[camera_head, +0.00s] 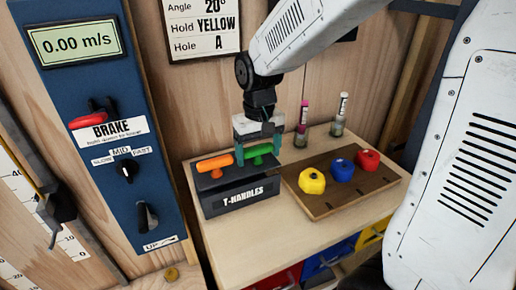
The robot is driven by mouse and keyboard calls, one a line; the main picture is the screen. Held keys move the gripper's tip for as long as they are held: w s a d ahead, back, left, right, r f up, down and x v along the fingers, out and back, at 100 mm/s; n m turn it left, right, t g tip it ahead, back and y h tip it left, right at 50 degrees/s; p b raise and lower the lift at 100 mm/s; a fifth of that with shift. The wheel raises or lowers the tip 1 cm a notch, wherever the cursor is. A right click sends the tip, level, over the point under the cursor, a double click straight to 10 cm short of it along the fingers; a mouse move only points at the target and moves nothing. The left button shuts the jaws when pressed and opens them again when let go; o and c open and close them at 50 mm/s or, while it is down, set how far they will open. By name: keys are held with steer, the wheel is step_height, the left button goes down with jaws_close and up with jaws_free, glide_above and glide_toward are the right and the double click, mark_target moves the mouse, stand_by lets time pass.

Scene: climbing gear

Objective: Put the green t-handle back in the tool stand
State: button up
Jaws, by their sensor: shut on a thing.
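The green t-handle (258,151) is at the right part of the tool stand, its bar lying level. My gripper (258,147) points down over the stand and is shut on the green t-handle. The tool stand (240,199) is a dark box with a T-HANDLES label on its front. An orange t-handle (214,163) sits in the stand at the left. The green handle's shank is hidden, so I cannot tell whether it is seated in its slot.
A brown tray (318,204) with yellow (311,181), blue (342,170) and red (368,161) knobs stands right of the stand. Two pens in small holders (302,132) stand behind. A blue panel (92,120) with a brake lever is at left. The wooden tabletop (222,235) is bare in front.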

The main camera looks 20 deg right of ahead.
steer(key=o, duration=1.1)
steer(key=shift+c, duration=0.2)
step_height(320, 180, up, 8)
steer(key=shift+f, duration=0.1)
steer(key=shift+s, duration=0.2)
steer(key=s+d+t, duration=0.1)
steer(key=s+d, duration=0.2)
steer(key=s, duration=1.8)
steer(key=shift+r, duration=0.4)
